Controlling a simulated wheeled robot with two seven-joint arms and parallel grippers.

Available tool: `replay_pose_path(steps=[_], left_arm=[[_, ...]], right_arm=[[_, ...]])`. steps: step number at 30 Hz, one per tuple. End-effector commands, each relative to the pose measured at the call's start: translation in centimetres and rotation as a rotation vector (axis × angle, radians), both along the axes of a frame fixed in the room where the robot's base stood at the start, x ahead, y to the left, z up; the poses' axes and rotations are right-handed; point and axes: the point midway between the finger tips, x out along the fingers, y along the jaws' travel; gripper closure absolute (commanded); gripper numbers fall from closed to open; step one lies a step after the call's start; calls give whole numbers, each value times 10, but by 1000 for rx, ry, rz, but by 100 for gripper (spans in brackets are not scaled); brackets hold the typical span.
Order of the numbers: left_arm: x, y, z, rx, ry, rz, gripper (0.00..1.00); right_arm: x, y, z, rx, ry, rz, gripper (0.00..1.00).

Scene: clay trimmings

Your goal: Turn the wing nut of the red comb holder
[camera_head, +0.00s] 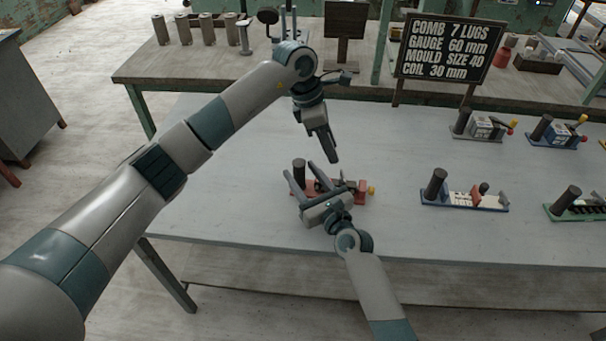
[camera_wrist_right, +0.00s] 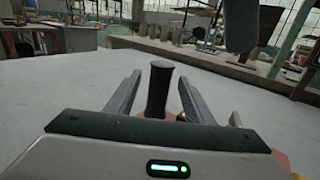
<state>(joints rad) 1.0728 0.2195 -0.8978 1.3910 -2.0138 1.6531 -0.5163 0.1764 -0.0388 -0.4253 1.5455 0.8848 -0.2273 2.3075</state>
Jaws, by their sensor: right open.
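The red comb holder (camera_head: 361,187) lies on the grey table, partly covered by my right gripper (camera_head: 301,168). Its dark upright handle (camera_head: 298,168) stands at the left end and a yellow knob (camera_head: 371,190) shows at the right end. In the right wrist view the handle (camera_wrist_right: 158,88) appears between the two spread fingers of my right gripper (camera_wrist_right: 160,77), with gaps on both sides. I cannot pick out the wing nut. My left gripper (camera_head: 334,158) points down above and behind the holder, apart from it; its finger gap is unclear.
A blue holder (camera_head: 460,203) and a green holder (camera_head: 580,213) stand to the right, with two more (camera_head: 480,126) (camera_head: 557,134) behind. A black sign (camera_head: 448,50) stands at the back. The table's left part is clear.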

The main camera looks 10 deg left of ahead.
Motion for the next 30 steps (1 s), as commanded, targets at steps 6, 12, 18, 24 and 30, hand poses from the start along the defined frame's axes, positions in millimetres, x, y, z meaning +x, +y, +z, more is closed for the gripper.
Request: replay_pose_path(steps=[6, 12, 18, 24, 30], left_arm=[[0, 0, 0, 0, 0, 0, 69], [0, 0, 0, 0, 0, 0, 74], [-2, -6, 4, 18, -28, -50, 74], [-10, -24, 14, 96, -133, -250, 74], [-26, -47, 24, 251, -289, -607, 74]], right_arm=[[0, 0, 0, 0, 0, 0, 74], [0, 0, 0, 1, -1, 0, 100], [0, 0, 0, 1, -1, 0, 100], [0, 0, 0, 1, -1, 0, 100], [0, 0, 0, 1, -1, -1, 100]])
